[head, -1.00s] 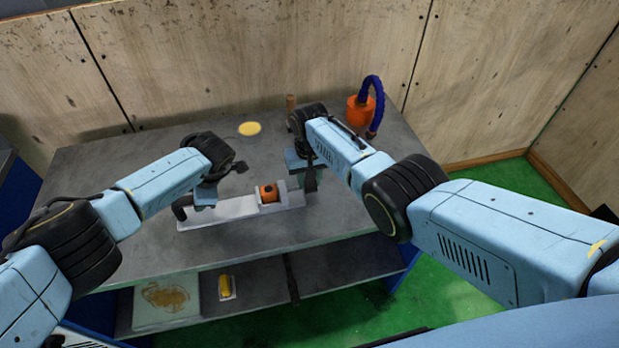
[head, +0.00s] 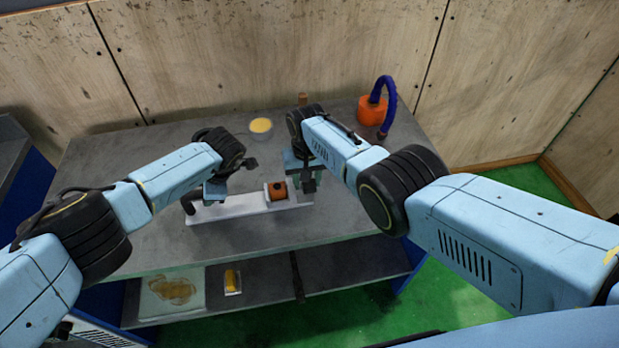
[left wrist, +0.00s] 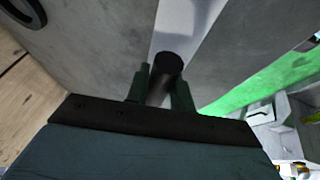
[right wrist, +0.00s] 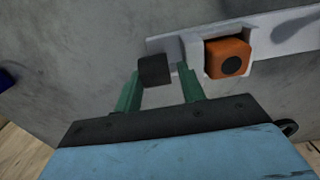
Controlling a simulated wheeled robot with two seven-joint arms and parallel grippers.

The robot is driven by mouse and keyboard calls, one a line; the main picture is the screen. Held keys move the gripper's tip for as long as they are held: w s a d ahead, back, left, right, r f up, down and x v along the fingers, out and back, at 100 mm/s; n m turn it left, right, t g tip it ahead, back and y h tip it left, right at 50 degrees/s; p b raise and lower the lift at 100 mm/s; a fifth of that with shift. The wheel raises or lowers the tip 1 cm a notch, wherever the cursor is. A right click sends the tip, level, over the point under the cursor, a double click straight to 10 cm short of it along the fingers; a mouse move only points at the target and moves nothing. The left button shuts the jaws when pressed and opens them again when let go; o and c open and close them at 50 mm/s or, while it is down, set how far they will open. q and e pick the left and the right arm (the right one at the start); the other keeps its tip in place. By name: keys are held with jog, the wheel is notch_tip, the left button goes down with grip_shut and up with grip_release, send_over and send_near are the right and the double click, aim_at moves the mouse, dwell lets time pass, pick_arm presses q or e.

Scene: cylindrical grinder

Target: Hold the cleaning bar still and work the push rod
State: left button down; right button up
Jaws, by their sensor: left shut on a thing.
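The long white bar (head: 235,211), which I take for the cleaning bar, lies on the grey bench. An orange block (head: 277,190) with a dark round centre sits in its right part. My left gripper (left wrist: 163,84) is shut on a dark cylindrical handle (left wrist: 167,68) at the bar's left end. My right gripper (right wrist: 160,82) is open, with its green fingers on either side of a dark square-ended knob (right wrist: 154,69) beyond the bar's right end. This may be the push rod's end; no grip on it is visible.
An orange container (head: 372,110) with a blue hose stands at the bench's back right. A yellow-topped round dish (head: 261,125) stands at the back. The lower shelf holds a stained tray (head: 150,307) and a small yellow item (head: 232,279). The bench front is clear.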

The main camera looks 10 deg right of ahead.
jog(key=shift+o, duration=1.2)
jog(key=shift+a, duration=0.1)
jog(key=shift+d, duration=1.6)
notch_tip(320, 180, up, 12)
jog(key=d, duration=0.1)
jog(key=d+f, duration=0.3)
jog(key=d, duration=0.6)
jog(key=d+f+t+h, duration=0.1)
jog(key=d+f, duration=0.3)
jog(key=d, duration=0.6)
jog(key=d+f+t+h, duration=0.1)
jog(key=d+f, duration=0.2)
jog(key=d, duration=0.6)
jog(key=shift+d+f, duration=0.25)
jog(key=shift+f, duration=0.15)
